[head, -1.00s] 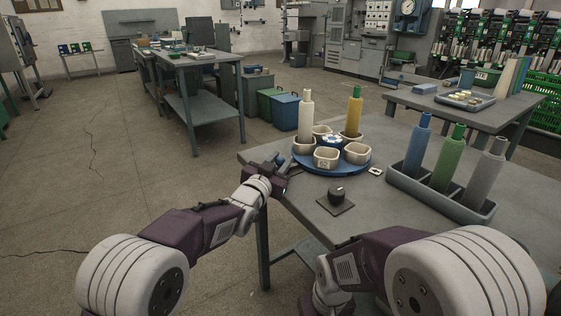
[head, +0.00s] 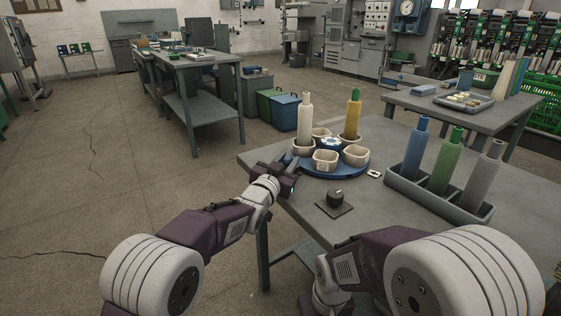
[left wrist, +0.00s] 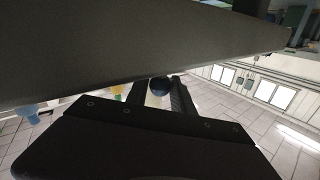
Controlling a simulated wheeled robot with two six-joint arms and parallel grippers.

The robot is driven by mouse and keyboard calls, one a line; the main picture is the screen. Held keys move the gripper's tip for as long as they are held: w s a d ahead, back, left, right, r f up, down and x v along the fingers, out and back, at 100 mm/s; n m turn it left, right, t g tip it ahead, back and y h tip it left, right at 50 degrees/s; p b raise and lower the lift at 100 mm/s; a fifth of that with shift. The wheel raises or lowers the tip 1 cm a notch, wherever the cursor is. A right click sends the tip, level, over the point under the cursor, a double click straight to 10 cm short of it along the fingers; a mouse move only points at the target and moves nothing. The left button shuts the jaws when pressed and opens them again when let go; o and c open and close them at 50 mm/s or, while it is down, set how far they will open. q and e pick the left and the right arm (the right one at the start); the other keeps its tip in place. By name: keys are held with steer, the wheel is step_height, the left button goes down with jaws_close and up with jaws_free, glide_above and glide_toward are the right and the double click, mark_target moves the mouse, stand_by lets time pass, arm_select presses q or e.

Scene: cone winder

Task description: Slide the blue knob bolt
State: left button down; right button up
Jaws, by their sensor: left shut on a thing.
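The blue knob (left wrist: 159,87) shows in the left wrist view as a dark blue ball between the two fingers of my left gripper (left wrist: 160,94). My left gripper is shut on it. In the head view my left gripper (head: 287,166) is at the left edge of the table, beside the blue turntable (head: 320,175). The knob cannot be made out there, and the rest of the bolt is hidden in both views. My right arm comes in from the lower right in the head view, but its gripper is out of sight.
The turntable carries several beige cups (head: 325,160), a white cone (head: 304,118) and a yellow cone (head: 352,113). A black dial (head: 336,197) sits in front. A grey tray (head: 450,210) with blue, green and grey cones stands right on the table (head: 410,262).

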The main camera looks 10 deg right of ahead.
arm_select(q)
steer(key=shift+w+d+r, duration=0.1)
steer(key=shift+d, duration=0.25)
steer(key=c, duration=1.2)
jaws_free()
steer(key=shift+o, duration=0.5)
steer(key=shift+d, duration=0.1)
